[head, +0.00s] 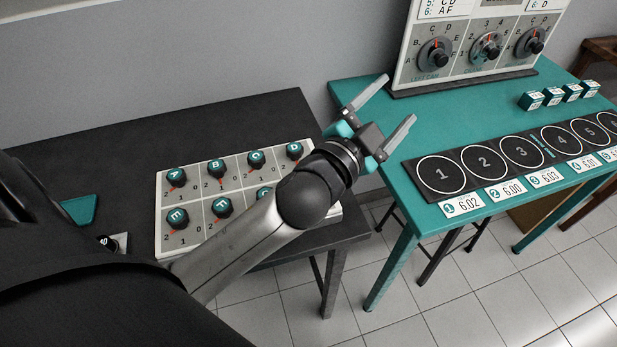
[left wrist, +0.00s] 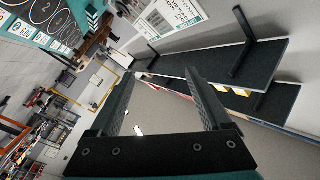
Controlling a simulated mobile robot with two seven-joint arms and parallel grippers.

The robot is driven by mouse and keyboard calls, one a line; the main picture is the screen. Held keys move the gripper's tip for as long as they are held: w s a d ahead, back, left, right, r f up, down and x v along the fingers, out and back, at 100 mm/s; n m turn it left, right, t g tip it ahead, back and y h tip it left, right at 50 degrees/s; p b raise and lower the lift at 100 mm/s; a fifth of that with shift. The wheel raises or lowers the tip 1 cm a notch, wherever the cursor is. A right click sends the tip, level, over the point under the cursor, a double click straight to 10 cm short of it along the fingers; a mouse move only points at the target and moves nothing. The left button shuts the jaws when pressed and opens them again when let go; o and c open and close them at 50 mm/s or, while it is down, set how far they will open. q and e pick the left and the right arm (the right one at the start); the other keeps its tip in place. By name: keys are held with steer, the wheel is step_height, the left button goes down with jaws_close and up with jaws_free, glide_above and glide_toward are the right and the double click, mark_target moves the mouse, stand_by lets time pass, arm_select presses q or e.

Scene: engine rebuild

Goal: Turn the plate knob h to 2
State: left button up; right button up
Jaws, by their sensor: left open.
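The pale knob plate (head: 198,192) lies on the dark table in the head view. It carries two rows of black knobs with teal lettered caps and red pointers. Knobs A (head: 176,177), B (head: 216,168), C (head: 256,160) and D (head: 294,150) form the far row; E (head: 178,217) and F (head: 222,206) are in the near row. My left forearm and wrist cross the plate's near right part and hide knob H. My left gripper (head: 398,100) is open and empty, beyond the plate's right side near the teal table. Its spread fingers also show in the left wrist view (left wrist: 160,78).
The teal table (head: 455,113) bears a black strip with numbered circles (head: 480,163), small teal-and-white boxes (head: 551,96) and an upright dial panel (head: 486,48). The dark table (head: 90,140) has clear room behind the plate. A gap separates the tables.

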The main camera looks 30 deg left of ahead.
arm_select(q)
steer(key=s+d+r+m+g+h, duration=0.3)
steer(key=d+r+m+h, duration=0.8)
steer(key=m+h, duration=0.45)
steer(key=s+d+f+m+g, duration=0.4)
steer(key=s+d+m+g, duration=0.1)
steer(key=m+g, duration=0.85)
steer(key=a+f+m+g+y, duration=0.2)
steer(key=a+f+m+y, duration=0.3)
steer(key=a+f+y, duration=0.4)
steer(key=w+a+f+n+y, duration=0.2)
steer(key=a+y, duration=0.7)
steer(key=a, duration=0.9)
step_height(320, 180, down, 15)
steer(key=shift+f+b, duration=0.1)
steer(key=shift+b, duration=0.2)
